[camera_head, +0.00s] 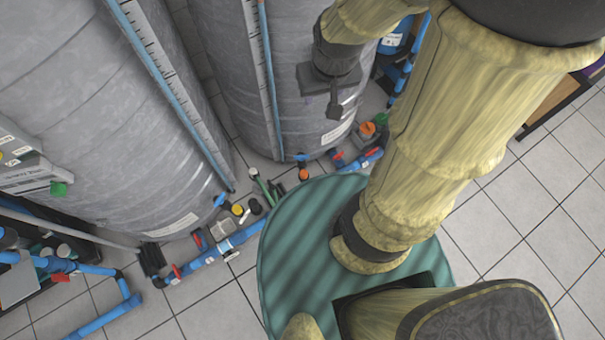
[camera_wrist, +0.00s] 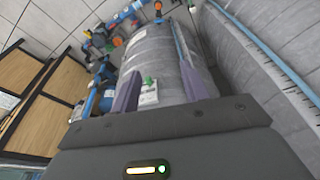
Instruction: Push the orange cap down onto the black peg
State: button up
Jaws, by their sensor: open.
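A small orange cap (camera_head: 304,175) shows low in front of the right grey tank in the head view, among pipe fittings near the floor. Another orange round part (camera_head: 368,129) sits further right behind the blue pipe. Orange parts also show at the top of the wrist view, one at the top edge (camera_wrist: 158,5). I cannot tell which is the task's cap. No black peg can be made out for sure. My gripper (camera_head: 334,108) hangs in front of the right tank, apart from the orange parts. In the wrist view its two fingers are spread with nothing between them (camera_wrist: 160,88).
Two large grey tanks (camera_head: 90,110) stand at the back left and centre. Blue pipes with red valve handles (camera_head: 215,250) run along the floor before them. Wooden-fronted shelving (camera_wrist: 50,85) stands at the left of the wrist view. Tiled floor (camera_head: 530,235) is clear at right.

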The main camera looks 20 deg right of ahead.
jog(key=shift+o, duration=1.2)
jog(key=shift+w+f, duration=0.1)
jog(key=shift+f, duration=0.25)
jog(key=w+f+m+g+b, duration=0.1)
jog(key=w+f+b, duration=0.3)
jog(key=f+b, duration=0.8)
jog(key=w+f+m+b, duration=0.1)
jog(key=w+f+b, duration=0.4)
jog(key=f+b, duration=0.7)
jog(key=w+f+m+g+b, duration=0.1)
jog(key=w+f+b, duration=0.3)
jog(key=f+b, duration=0.9)
notch_tip(320, 180, down, 23)
jog(key=shift+w+d+r+g, duration=0.1)
jog(key=shift+w+d+g, duration=0.2)
jog(key=shift+w+d, duration=0.1)
jog(key=b, duration=0.5)
send_over(305, 174)
notch_tip(305, 174, down, 12)
jog(key=shift+f, duration=0.1)
